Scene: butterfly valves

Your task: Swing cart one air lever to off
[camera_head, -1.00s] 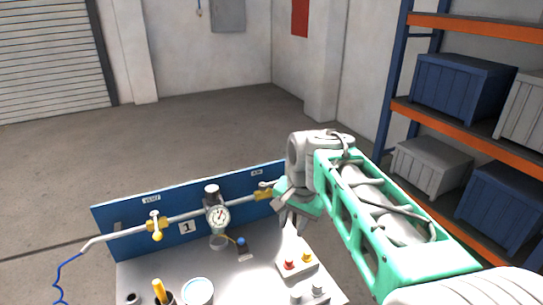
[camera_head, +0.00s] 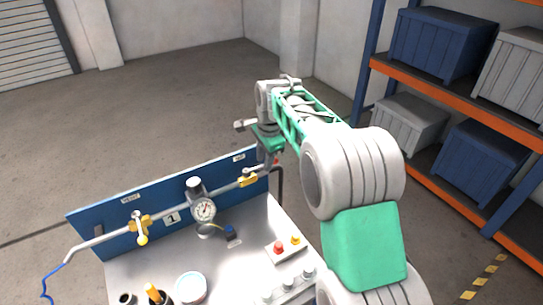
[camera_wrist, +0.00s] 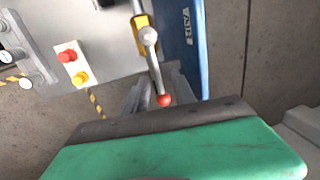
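The cart's blue back panel (camera_head: 160,196) carries a "1" plate and a pipe. The air valve (camera_head: 248,180) is yellow and sits at the pipe's right end, near a small label; the wrist view shows "AIR" on the label (camera_wrist: 187,22). Its grey lever (camera_wrist: 155,70) runs from the hub roughly in line with the pipe, slightly slanted, to a red ball tip (camera_wrist: 164,100). My gripper (camera_wrist: 155,92) is open at the lever's end, with the ball appearing between or just above the fingers; contact cannot be told. My gripper also shows in the head view (camera_head: 274,160), partly hidden.
A second yellow valve (camera_head: 140,227) sits on the pipe at left, with a gauge (camera_head: 204,210) between. A shelf rack (camera_head: 440,82) with crates stands at right.

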